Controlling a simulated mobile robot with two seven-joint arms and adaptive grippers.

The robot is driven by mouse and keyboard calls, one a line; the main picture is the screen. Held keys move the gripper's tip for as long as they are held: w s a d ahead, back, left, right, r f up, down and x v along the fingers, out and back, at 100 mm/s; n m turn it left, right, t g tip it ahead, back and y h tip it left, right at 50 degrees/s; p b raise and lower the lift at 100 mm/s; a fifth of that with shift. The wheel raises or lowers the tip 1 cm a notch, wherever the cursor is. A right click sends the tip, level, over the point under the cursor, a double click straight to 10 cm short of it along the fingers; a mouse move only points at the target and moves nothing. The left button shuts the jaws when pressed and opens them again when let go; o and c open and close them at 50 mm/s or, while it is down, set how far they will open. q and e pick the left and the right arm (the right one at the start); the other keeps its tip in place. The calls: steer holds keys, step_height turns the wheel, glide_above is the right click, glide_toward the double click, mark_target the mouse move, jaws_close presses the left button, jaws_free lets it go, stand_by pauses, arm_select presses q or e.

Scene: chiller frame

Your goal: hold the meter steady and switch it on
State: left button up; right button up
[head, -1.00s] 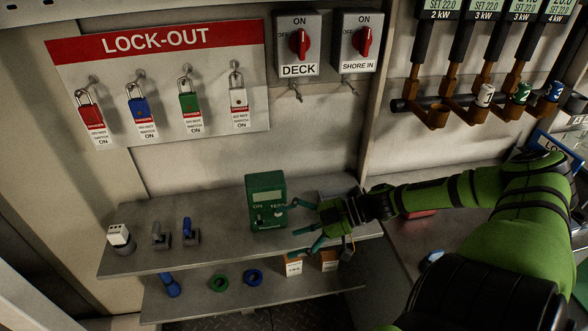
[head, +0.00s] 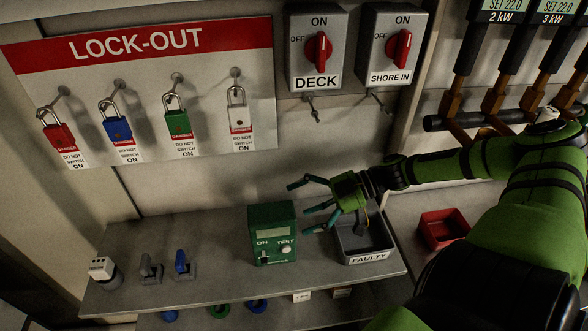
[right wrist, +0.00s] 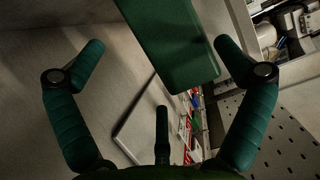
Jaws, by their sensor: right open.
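The meter (head: 272,236) is a green box standing upright on the upper grey shelf. Its front has a pale display, the words ON and TEST, a small switch (head: 264,256) under ON and a light button by TEST. My right gripper (head: 303,207) is open and empty, just right of the meter and around its top height, fingers pointing left. I cannot tell whether a finger touches it. In the right wrist view the meter (right wrist: 172,42) lies between the spread fingers, nearer the right one. My left gripper is not in view.
A grey FAULTY bin (head: 365,243) stands right of the meter, under my right wrist. A red tray (head: 442,229) is farther right. Several padlocks hang on the LOCK-OUT board (head: 200,147). A blue toggle (head: 181,264) and other switch pieces stand left, with free shelf between.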

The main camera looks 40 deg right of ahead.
mark_target(276, 222)
steer(key=b+x, duration=0.3)
steer(key=s+b+x, duration=0.1)
steer(key=shift+w+a+f+b, duration=0.15)
steer(key=shift+a+b, duration=0.2)
steer(key=shift+a, duration=0.1)
arm_select(q)
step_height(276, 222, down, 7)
steer(key=b, duration=0.1)
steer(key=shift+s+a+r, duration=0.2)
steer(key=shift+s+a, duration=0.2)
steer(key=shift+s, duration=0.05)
arm_select(e)
steer(key=shift+w+a+f, duration=0.2)
steer(key=shift+w+a, duration=0.5)
steer(key=shift+a, duration=0.15)
